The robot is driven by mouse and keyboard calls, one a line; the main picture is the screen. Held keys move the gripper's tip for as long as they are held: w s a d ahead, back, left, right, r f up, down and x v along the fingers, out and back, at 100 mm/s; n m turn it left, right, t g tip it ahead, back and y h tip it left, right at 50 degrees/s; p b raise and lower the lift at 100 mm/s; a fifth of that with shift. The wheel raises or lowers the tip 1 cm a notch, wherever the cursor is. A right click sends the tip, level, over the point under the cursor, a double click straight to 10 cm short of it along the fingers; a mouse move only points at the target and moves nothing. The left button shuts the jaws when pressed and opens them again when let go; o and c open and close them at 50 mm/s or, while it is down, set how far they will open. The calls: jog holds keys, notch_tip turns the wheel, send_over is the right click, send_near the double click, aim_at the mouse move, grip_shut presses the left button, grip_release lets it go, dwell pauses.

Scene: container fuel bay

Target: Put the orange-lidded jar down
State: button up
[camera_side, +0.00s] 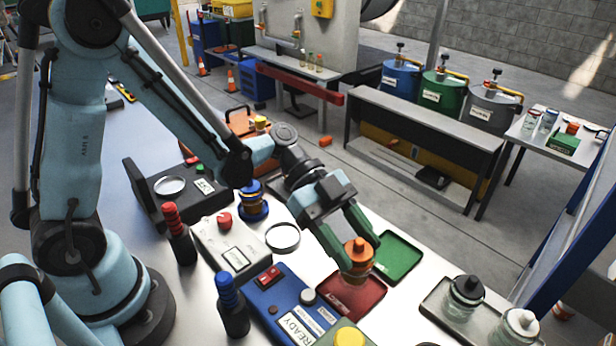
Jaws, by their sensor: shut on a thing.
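The orange-lidded jar (357,257) is between the fingers of my gripper (352,243), in the middle of the side view. My gripper is shut on it, with the fingers on either side of the lid. The jar is upright over the red tray (368,300). I cannot tell whether its base touches the tray. A green tray (402,254) lies just behind and to the right of the jar, with nothing seen in it.
A blue box marked READY (290,311) stands left of the red tray. Bottles with red (177,230) and blue (231,300) tops stand to the left.

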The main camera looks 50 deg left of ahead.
jog(key=shift+f, duration=1.9)
jog(key=shift+f, duration=0.1)
jog(key=o, duration=1.1)
jog(key=shift+o, duration=0.2)
